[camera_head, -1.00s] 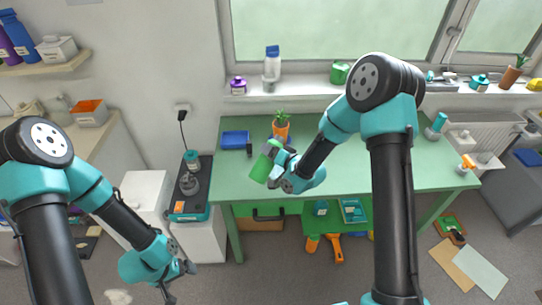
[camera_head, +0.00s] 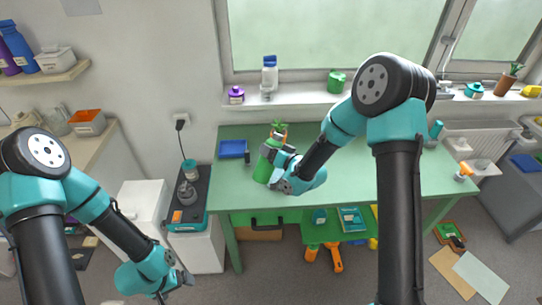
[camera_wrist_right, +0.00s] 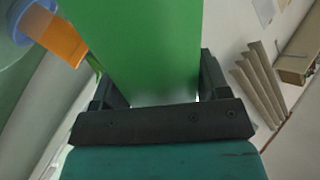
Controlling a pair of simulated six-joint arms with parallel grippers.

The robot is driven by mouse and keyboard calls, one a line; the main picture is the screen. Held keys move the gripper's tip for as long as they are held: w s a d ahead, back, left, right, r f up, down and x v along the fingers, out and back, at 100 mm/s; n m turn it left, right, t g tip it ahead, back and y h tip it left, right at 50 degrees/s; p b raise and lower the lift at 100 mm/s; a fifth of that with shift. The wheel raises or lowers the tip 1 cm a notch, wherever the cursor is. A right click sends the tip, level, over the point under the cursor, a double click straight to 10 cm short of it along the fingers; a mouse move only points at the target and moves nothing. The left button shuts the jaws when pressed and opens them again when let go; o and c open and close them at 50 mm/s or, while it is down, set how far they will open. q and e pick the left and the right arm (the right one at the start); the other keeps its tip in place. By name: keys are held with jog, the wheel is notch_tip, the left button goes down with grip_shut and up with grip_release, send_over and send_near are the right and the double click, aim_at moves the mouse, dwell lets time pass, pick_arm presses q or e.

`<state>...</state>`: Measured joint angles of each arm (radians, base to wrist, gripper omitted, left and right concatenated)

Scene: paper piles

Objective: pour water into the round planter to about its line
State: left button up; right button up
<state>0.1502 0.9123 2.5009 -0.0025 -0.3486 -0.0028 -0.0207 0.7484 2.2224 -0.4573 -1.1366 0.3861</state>
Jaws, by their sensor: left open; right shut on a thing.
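My right gripper (camera_head: 276,165) is shut on a green container (camera_head: 266,163), held nearly upright over the green table. In the right wrist view the green container (camera_wrist_right: 150,45) fills the space between the jaws. The planter's green leaves (camera_head: 278,125) and a bit of its orange side (camera_head: 285,138) show just behind the container; the rest is hidden. Its line and any water cannot be seen. An orange and blue thing (camera_wrist_right: 62,40) shows beside the container in the right wrist view; I cannot tell what it is. My left gripper (camera_head: 175,288) is open and empty, low at the left.
A blue tray (camera_head: 232,149) and a small dark object (camera_head: 247,158) lie left of the planter on the green table (camera_head: 370,185). The table's right part is mostly clear. Bottles and a green pot (camera_head: 337,82) stand on the windowsill.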

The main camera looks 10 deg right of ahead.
aim_at(279, 142)
jog(key=shift+r, duration=0.1)
jog(key=shift+w+d+r+n, duration=0.2)
jog(key=shift+d+r+n, duration=0.05)
jog(key=shift+r+n, duration=0.3)
jog(key=shift+w+d+r+n, duration=0.15)
jog(key=shift+d+r+n, duration=0.1)
jog(key=shift+r+n, duration=0.3)
jog(key=shift+f, duration=0.1)
jog(key=shift+t, duration=0.3)
jog(key=shift+w+d+n, duration=0.4)
jog(key=shift+d+n, duration=0.1)
jog(key=shift+n, duration=0.6)
jog(key=shift+w+d+f+n+t, duration=0.1)
jog(key=shift+w+d+n+t, duration=0.15)
jog(key=shift+n, duration=0.3)
jog(key=shift+w+d+f+n+t, duration=0.15)
jog(key=shift+d+n, duration=0.1)
jog(key=shift+n, duration=0.3)
